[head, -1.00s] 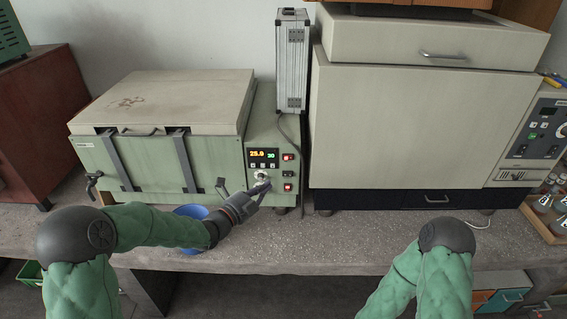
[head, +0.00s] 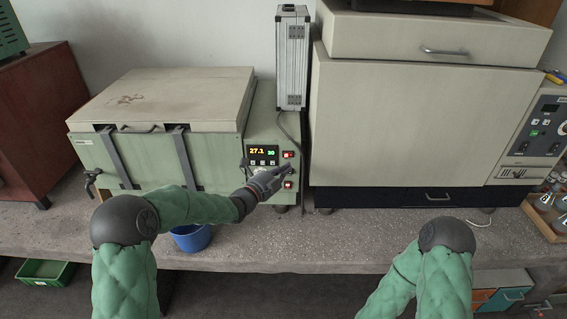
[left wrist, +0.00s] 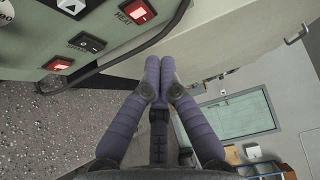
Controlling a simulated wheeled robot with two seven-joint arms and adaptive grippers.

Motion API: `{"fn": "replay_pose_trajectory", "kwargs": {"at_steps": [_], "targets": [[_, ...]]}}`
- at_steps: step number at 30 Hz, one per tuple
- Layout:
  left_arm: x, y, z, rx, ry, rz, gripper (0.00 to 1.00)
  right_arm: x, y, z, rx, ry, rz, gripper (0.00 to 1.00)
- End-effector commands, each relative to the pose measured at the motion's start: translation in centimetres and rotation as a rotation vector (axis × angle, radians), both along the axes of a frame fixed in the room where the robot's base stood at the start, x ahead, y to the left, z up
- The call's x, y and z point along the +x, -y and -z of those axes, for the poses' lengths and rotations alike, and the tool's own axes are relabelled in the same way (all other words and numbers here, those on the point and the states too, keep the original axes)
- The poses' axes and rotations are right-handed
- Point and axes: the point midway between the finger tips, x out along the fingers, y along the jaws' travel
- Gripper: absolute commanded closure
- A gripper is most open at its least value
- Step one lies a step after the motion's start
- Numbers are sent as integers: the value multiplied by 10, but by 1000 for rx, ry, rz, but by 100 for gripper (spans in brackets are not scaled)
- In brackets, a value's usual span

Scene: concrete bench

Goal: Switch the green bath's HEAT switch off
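The green bath (head: 220,172) stands at the left of the bench, its control panel at its right end. The HEAT switch (left wrist: 137,10) is lit red at the top of the left wrist view; it is the upper red switch in the head view (head: 288,154). Below it on the panel are a black switch (left wrist: 88,43) and a second lit red switch (left wrist: 58,63). My left gripper (head: 286,168) is in front of the panel, just below the HEAT switch. Its fingers (left wrist: 152,72) are together with nothing between them; contact is not visible. My right gripper is out of view.
A blue bucket (head: 192,238) stands below the left arm at the bench's front edge. A silver case (head: 292,60) stands behind the panel. A large beige oven (head: 410,120) is close on the right. The bench front (head: 330,235) is clear.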

Motion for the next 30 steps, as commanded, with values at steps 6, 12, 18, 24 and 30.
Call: {"fn": "replay_pose_trajectory", "kwargs": {"at_steps": [6, 12, 18, 24, 30], "targets": [[29, -1, 1, 0, 0, -1, 100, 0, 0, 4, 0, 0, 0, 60], [40, -3, 0, 0, 0, -1, 100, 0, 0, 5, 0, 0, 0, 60], [42, -4, 0, -1, -1, 0, 100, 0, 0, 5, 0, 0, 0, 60], [42, -4, 0, 0, 0, 0, 100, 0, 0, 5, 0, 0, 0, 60], [50, -7, 3, -1, 3, -1, 100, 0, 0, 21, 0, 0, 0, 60]]}}
